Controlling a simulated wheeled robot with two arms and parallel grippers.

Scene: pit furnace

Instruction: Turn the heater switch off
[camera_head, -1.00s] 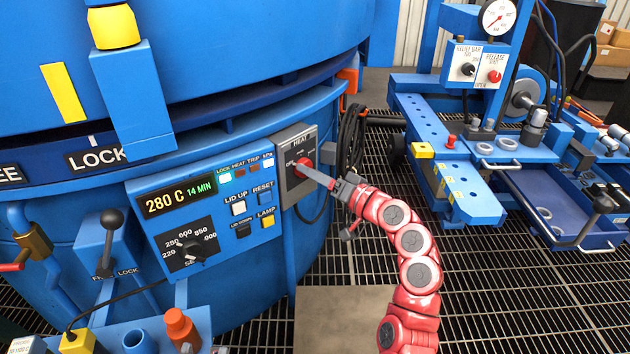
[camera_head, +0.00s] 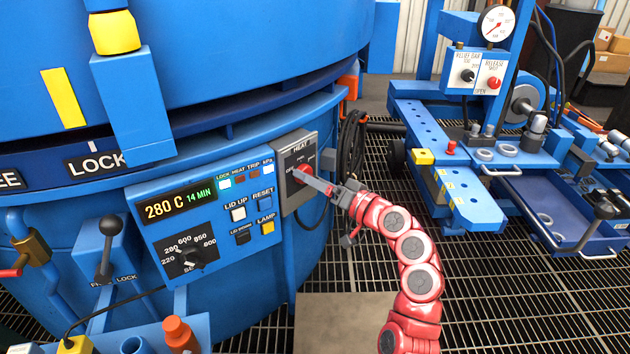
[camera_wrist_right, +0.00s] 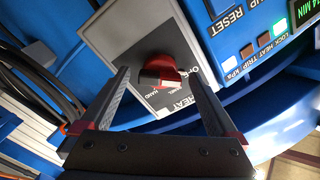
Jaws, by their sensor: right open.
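The heater switch is a red knob (camera_head: 302,174) on a grey box (camera_head: 298,152) marked HEAT, to the right of the control panel. My right gripper (camera_head: 308,179) is open at the knob. In the right wrist view its two fingers (camera_wrist_right: 157,82) stand one on each side of the knob, with gaps visible. Its fingers partly cover the box's lower face in the head view. My left gripper is not in view.
The blue control panel (camera_head: 203,221) shows 280 C and 14 MIN, with LID UP, RESET and LAMP buttons close left of the switch. Black cables (camera_head: 352,143) hang right of the box. A blue bench (camera_head: 455,195) stands further right, over the grating floor.

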